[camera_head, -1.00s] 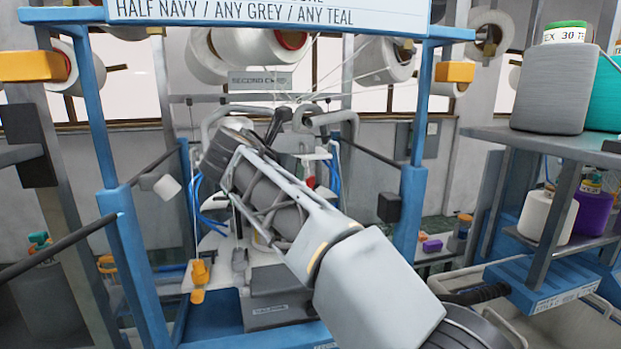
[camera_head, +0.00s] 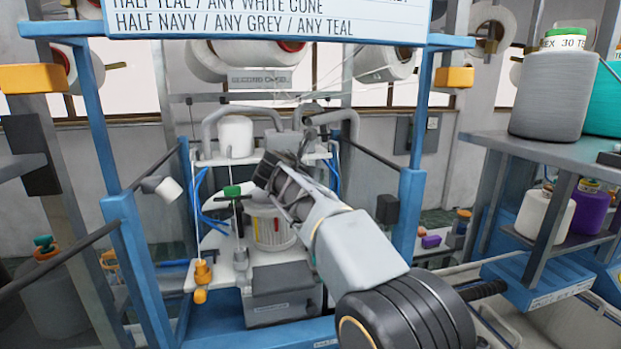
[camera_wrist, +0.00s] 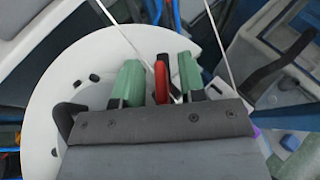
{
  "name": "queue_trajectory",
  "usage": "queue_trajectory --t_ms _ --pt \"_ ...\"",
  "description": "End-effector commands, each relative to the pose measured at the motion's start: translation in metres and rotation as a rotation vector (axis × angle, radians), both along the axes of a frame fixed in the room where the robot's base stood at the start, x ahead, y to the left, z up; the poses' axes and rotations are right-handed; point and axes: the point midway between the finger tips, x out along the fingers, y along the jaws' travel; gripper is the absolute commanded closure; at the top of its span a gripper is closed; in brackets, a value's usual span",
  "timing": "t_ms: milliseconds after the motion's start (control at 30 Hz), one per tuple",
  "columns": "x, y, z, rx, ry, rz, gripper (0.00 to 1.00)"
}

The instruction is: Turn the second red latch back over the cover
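My gripper (camera_wrist: 160,85) shows in the wrist view with two green-padded fingers spread apart. A narrow red piece (camera_wrist: 161,80), apparently a red latch, stands between them, with a visible gap on each side. In the head view my gripper reaches to the knitting machine, its fingertips hidden or too small to make out. I cannot make out the cover or tell which latch is which.
Blue posts (camera_head: 408,215) flank the machine. A white cone (camera_head: 236,137) stands behind the plate. A shelf with yarn cones (camera_head: 548,95) is at the right. Thin threads run across the wrist view.

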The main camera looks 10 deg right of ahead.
Motion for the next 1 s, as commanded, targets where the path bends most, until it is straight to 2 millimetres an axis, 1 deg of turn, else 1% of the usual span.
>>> queue_trajectory --t_ms 200,500,600,767,1000 --pt "0.0000 -0.0001 0.0000 0.000 0.000 0.000 0.64" --pt "-0.0002 -0.0001 0.0001 0.000 0.000 -0.001 0.92" --pt "-0.0002 -0.0002 0.0001 0.000 0.000 -0.001 1.00" --pt "-0.0001 0.0000 0.0006 0.000 0.000 -0.004 1.00" --pt "0.0005 0.0001 0.0019 -0.001 0.001 -0.126 1.00"
